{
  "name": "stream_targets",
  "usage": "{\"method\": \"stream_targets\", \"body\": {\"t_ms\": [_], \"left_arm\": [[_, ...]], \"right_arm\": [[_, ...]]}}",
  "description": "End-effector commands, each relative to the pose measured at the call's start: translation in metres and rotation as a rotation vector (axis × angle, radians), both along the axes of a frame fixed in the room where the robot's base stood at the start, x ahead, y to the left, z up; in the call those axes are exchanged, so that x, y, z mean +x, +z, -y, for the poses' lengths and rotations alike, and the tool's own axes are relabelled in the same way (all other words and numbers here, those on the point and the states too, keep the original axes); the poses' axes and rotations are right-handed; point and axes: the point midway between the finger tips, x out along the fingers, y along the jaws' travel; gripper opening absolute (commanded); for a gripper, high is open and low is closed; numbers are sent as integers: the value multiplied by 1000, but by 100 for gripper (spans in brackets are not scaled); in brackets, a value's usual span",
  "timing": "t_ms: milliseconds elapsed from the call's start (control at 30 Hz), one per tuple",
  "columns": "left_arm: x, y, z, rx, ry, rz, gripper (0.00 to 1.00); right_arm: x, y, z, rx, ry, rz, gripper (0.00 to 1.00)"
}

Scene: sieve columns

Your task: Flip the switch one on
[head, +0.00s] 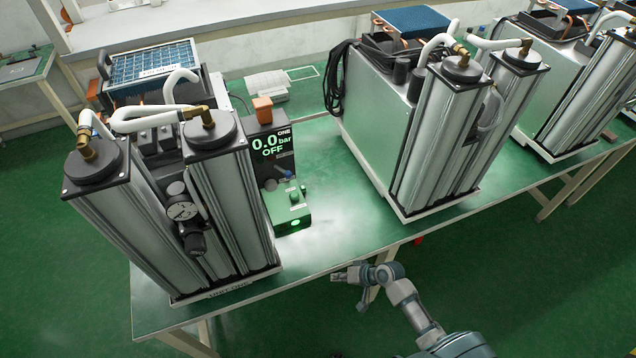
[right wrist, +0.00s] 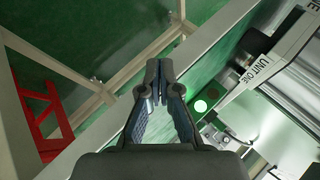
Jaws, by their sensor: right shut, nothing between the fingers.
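Unit one (head: 225,195) stands at the left of the green table, with two silver columns and a round gauge (head: 182,210). Beside it is a black display panel (head: 268,150) marked ONE, reading 0.0 bar and OFF. In front of the panel sits a green switch box (head: 290,212) with small knobs on top and a lit green lamp (head: 295,223). A lit green spot (right wrist: 200,106) also shows in the right wrist view. My right gripper (head: 340,276) is shut and empty at the table's front edge, right of the box and apart from it. My left gripper is out of view.
A second unit (head: 405,140) stands right of unit one, and a third (head: 570,80) is at the far right. Bare table (head: 345,210) lies between the first two. The right wrist view shows the UNIT ONE label (right wrist: 255,72) and a red frame (right wrist: 45,125) below.

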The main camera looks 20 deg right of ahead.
Motion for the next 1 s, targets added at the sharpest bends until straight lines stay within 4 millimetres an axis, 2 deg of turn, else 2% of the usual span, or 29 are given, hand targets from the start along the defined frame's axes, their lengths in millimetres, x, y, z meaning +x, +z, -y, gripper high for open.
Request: {"method": "stream_targets", "body": {"t_ms": [233, 367, 533, 600, 700, 833, 900, 1000], "left_arm": [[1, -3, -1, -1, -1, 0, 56], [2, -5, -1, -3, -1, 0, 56], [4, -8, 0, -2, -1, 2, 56], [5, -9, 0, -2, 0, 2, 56], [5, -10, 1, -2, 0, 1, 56], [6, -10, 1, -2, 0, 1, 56], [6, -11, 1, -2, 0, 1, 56], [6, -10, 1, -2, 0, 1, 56]], "right_arm": [[40, 62, 6, 205, -53, 40, 0], [66, 113, 14, 368, -86, 65, 0], [98, 213, 35, 654, -105, 99, 0], [105, 255, 44, 770, -101, 106, 0], [109, 302, 56, 899, -88, 108, 0], [109, 340, 66, 1001, -68, 107, 0], [109, 350, 68, 1028, -63, 106, 0], [108, 355, 70, 1042, -59, 105, 0]]}}
